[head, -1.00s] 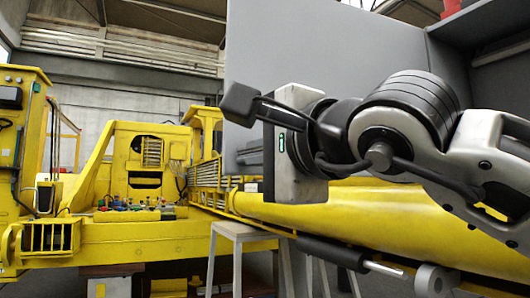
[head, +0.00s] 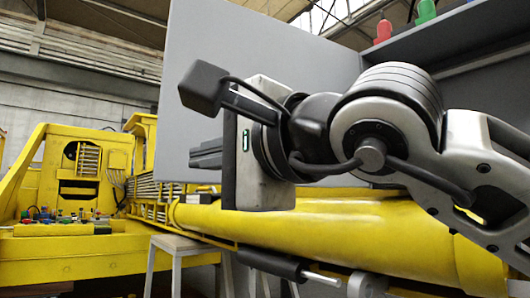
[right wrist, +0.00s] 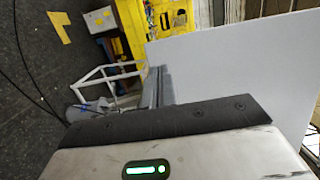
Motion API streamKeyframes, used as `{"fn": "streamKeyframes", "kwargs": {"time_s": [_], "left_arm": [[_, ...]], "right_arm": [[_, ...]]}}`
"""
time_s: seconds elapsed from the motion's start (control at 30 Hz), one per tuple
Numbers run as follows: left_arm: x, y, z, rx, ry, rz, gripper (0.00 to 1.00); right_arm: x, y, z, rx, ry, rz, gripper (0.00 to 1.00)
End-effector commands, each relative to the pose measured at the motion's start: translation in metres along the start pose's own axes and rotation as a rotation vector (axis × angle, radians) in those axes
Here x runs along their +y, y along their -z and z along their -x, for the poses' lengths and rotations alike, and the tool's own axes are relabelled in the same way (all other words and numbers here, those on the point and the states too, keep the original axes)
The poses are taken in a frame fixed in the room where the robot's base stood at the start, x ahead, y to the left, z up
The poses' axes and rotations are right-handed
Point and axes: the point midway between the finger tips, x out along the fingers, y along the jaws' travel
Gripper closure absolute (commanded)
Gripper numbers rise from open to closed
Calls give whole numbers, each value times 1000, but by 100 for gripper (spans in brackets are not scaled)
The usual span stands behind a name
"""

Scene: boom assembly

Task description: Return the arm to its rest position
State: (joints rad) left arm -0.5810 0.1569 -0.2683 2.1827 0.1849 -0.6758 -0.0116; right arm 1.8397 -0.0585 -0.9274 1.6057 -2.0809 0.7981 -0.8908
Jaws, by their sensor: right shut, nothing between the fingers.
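My right arm comes in from the right in the head view, raised in front of a large grey panel (head: 262,50). Its right gripper (head: 192,156) points left, with its dark fingers together and nothing between them. The fingers also show close together in the right wrist view (right wrist: 157,84), in front of the same grey panel (right wrist: 230,70). A long yellow boom (head: 330,222) lies behind and below the gripper, partly hidden by my arm. My left gripper is in neither view now.
A yellow machine (head: 75,165) stands at the left, with several small coloured parts (head: 60,215) on its deck. A grey stool (head: 178,244) stands below the boom. A shelf (head: 470,48) at the upper right holds a red bottle (head: 383,30) and a green bottle (head: 426,10).

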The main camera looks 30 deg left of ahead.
Motion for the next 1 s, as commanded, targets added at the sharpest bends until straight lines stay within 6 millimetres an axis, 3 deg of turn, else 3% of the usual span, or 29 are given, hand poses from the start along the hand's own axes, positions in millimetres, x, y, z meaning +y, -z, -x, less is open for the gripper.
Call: {"fn": "streamKeyframes", "kwargs": {"time_s": [0.2,0.4,0.6,0.87,1.0], "left_arm": [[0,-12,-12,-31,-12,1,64],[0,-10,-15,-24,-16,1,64],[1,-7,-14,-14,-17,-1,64],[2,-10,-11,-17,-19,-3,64],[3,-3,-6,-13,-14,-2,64]], "right_arm": [[1,1,55,3,2,2,100],[0,1,89,1,1,-1,100],[0,0,103,0,0,-2,100],[0,0,104,-5,-1,-9,100],[8,5,102,-85,-6,-162,100]]}}
